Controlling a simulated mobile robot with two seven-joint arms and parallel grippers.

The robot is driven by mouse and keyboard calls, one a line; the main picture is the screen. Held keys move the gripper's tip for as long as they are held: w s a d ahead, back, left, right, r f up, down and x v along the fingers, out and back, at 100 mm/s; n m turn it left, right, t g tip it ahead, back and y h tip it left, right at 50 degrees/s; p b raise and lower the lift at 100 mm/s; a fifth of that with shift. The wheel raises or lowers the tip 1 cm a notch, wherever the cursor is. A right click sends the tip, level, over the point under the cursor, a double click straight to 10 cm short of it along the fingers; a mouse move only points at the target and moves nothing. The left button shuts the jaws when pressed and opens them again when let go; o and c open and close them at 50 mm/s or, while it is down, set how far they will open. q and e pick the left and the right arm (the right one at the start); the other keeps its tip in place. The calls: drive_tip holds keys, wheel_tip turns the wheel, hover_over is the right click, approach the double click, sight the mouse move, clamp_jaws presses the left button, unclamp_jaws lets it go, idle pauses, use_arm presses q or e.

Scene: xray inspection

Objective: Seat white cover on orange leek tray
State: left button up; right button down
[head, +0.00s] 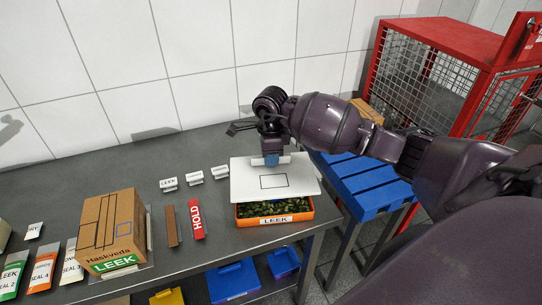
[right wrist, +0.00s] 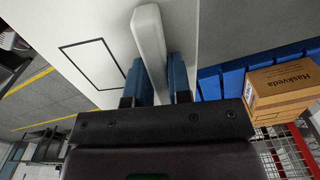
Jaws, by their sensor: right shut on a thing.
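The white cover (head: 293,187) is a flat plate with a black outlined rectangle and a raised handle. My right gripper (head: 271,159) is shut on that handle from above. In the right wrist view the handle (right wrist: 149,40) lies between the two blue fingers of my right gripper (right wrist: 156,82). The orange leek tray (head: 247,222) is below the cover, with green leek pieces showing along its front and a LEEK label on its front wall. The cover hides the tray's back part and looks shifted backwards from it. I cannot tell if they touch. My left gripper is out of view.
On the grey table (head: 205,255), a Haskveda LEEK carton (head: 108,225), a brown strip (head: 172,226) and a red HOLD strip (head: 197,218) lie left of the tray. Small white signs (head: 194,178) stand behind. A blue pallet (head: 365,185) and red mesh cage (head: 430,85) are at right.

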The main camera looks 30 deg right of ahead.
sight(271, 171)
drive_tip(key=shift+f+b, duration=1.4)
drive_tip(key=shift+f, duration=0.3)
drive_tip(key=shift+f+b, duration=0.75)
drive_tip(key=shift+f, duration=0.45)
